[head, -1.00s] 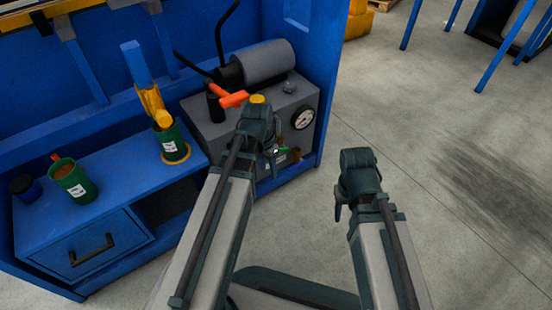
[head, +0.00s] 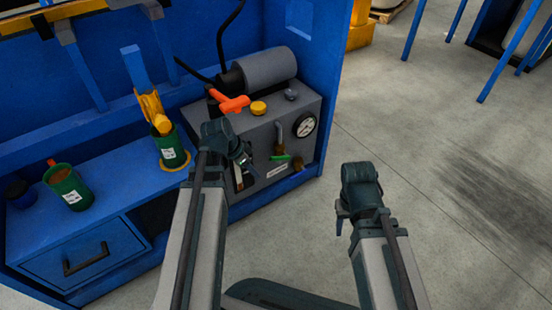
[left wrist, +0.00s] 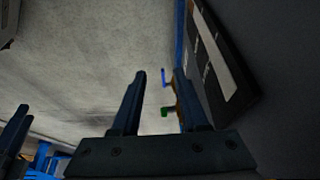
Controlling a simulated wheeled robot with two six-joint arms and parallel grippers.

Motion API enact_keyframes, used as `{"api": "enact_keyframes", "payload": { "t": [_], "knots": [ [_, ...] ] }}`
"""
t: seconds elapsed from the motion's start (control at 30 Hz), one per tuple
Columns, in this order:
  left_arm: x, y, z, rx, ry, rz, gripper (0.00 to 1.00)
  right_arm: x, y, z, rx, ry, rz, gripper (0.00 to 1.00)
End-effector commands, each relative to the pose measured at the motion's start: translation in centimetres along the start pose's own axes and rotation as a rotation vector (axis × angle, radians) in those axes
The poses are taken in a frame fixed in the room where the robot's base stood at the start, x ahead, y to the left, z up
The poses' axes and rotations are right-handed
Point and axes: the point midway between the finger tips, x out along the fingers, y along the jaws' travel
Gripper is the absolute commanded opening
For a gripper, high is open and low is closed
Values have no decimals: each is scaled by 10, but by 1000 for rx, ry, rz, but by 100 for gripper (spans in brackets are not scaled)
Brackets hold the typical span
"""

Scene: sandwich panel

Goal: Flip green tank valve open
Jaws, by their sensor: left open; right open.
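My right gripper (head: 341,214) is open and empty over the floor, right of the machine.
A gauge (head: 305,125), yellow knob (head: 258,108) and orange handle (head: 234,104) are on the grey machine (head: 285,112). Green cups (head: 67,187) stand on the blue bench (head: 120,180).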

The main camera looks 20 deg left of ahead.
Motion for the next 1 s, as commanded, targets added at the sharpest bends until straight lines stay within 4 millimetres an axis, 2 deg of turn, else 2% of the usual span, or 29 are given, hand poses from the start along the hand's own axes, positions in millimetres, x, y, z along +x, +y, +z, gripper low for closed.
{"api": "enact_keyframes", "payload": {
  "t": [0.03, 0.2, 0.5, 0.63, 1.0],
  "knots": [
    [5, -2, -12, 3, 0, 2, 44, 0, 0, 0, 0, 0, 0, 50],
    [19, -2, -45, 3, -1, 1, 44, 0, 0, 0, 0, 0, 0, 50],
    [37, -1, -88, 1, -1, 1, 44, 0, 0, 0, 0, 0, 0, 50],
    [46, 0, -84, -1, -1, 0, 44, 10, -1, -1, 0, 0, 0, 50],
    [47, 0, -84, -1, -1, 0, 44, 11, -1, -1, 0, 1, 0, 50]
  ]
}}
